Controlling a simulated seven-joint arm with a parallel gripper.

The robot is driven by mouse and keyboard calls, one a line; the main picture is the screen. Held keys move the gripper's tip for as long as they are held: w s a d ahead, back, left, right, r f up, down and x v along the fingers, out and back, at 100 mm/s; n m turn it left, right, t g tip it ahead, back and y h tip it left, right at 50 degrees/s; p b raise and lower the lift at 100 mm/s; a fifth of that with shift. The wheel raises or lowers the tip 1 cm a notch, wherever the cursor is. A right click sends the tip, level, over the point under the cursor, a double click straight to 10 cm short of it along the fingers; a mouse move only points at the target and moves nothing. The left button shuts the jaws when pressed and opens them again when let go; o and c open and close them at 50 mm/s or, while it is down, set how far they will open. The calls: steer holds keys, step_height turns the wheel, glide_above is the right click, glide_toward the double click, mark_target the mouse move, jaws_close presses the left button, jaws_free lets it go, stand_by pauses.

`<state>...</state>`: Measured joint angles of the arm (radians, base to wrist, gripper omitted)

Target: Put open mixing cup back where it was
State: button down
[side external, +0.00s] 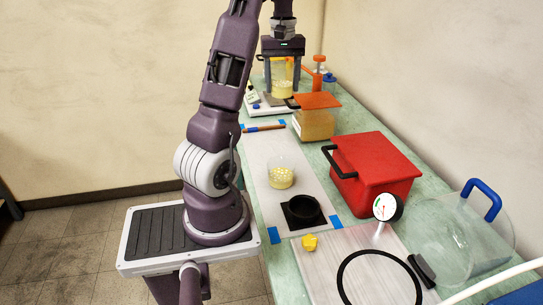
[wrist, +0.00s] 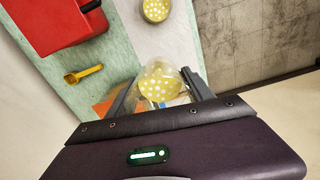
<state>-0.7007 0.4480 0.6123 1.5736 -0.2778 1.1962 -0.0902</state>
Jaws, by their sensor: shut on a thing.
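A clear open cup with yellow, pale-spotted contents (side external: 282,89) is held between the fingers of my gripper (side external: 283,78) at the far end of the bench. My gripper is shut on it, over or on the white scale (side external: 257,106); I cannot tell whether its base touches. In the wrist view the cup (wrist: 160,84) sits between the two dark fingers and I look down into its open top. A second, similar clear cup with yellow contents (side external: 281,177) stands on the pale mat (side external: 261,155); it also shows in the wrist view (wrist: 155,10).
An orange-lidded container (side external: 317,118) stands right of the scale, with orange-topped bottles (side external: 319,72) behind. A red box (side external: 372,172), a black ring on a dark square (side external: 303,209) and a clear vessel (side external: 460,240) are nearer. A yellow scoop (wrist: 84,74) lies by the red box.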

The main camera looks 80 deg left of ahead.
steer(key=shift+n, duration=0.7)
steer(key=s+f, duration=0.1)
steer(key=f, duration=0.6)
steer(key=a+f, duration=0.1)
steer(key=f, duration=0.6)
steer(key=s+a+f, duration=0.1)
steer(key=f, duration=0.7)
steer(key=shift+s, duration=0.3)
steer(key=shift+f, duration=0.1)
steer(key=shift+c, duration=2)
jaws_free()
